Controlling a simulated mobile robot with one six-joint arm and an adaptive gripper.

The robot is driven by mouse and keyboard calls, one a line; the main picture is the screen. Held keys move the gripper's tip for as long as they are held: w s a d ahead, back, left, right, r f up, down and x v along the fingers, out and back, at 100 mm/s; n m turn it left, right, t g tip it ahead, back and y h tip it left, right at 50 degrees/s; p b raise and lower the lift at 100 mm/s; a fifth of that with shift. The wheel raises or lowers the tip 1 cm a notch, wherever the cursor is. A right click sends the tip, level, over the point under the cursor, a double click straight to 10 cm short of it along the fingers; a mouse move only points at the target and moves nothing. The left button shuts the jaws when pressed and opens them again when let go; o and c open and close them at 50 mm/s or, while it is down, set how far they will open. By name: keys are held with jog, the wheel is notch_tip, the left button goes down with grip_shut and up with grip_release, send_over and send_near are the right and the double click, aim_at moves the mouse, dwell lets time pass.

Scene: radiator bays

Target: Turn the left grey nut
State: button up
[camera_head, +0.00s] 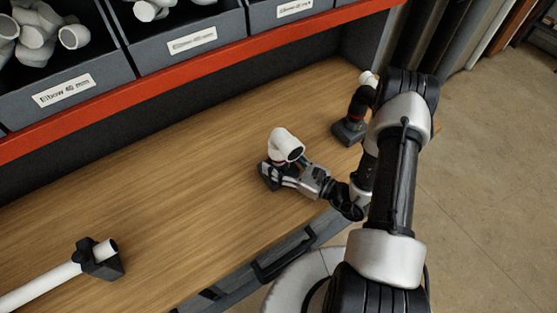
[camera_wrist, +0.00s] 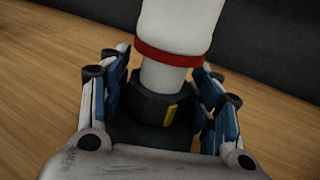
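The left grey nut (camera_wrist: 150,108) is dark grey with a yellow mark and sits around the foot of a white pipe fitting. In the head view this white elbow (camera_head: 287,144) rises from a dark block, and my gripper hides most of the nut. My gripper (camera_wrist: 163,85) reaches in low, with one finger on each side of the nut; it also shows in the head view (camera_head: 279,176). The fingers look open, with narrow gaps beside the nut; contact is not visible. A red ring (camera_wrist: 170,54) circles the white fitting above the nut.
A second fitting on a dark base (camera_head: 349,131) stands to the right, partly behind my arm. A white pipe (camera_head: 42,287) lies in a black holder (camera_head: 101,262) at lower left. Grey bins (camera_head: 66,68) line the red shelf edge (camera_head: 150,92). The wooden bench (camera_head: 170,190) is clear between.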

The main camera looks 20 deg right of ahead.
jog(key=c, duration=0.7)
jog(key=shift+c, duration=0.2)
jog(key=shift+n+g+y, duration=0.4)
jog(key=shift+y, duration=0.1)
jog(key=n+g+y+b, duration=0.2)
jog(key=n+g+y, duration=0.1)
jog(key=g, duration=0.1)
jog(key=shift+f+n+g+b, duration=0.15)
jog(key=shift+n+g+b, duration=0.15)
jog(key=shift+n+b, duration=0.1)
jog(key=shift+n+g+y+b, duration=0.65)
jog(key=shift+n+g, duration=0.4)
jog(key=shift+g, duration=0.6)
jog(key=shift+n+g+y+b, duration=0.45)
jog(key=shift+n+g+b, duration=0.45)
jog(key=shift+g, duration=0.75)
jog(key=shift+n+g, duration=0.3)
jog(key=shift+n, duration=0.05)
jog(key=o, duration=1.1)
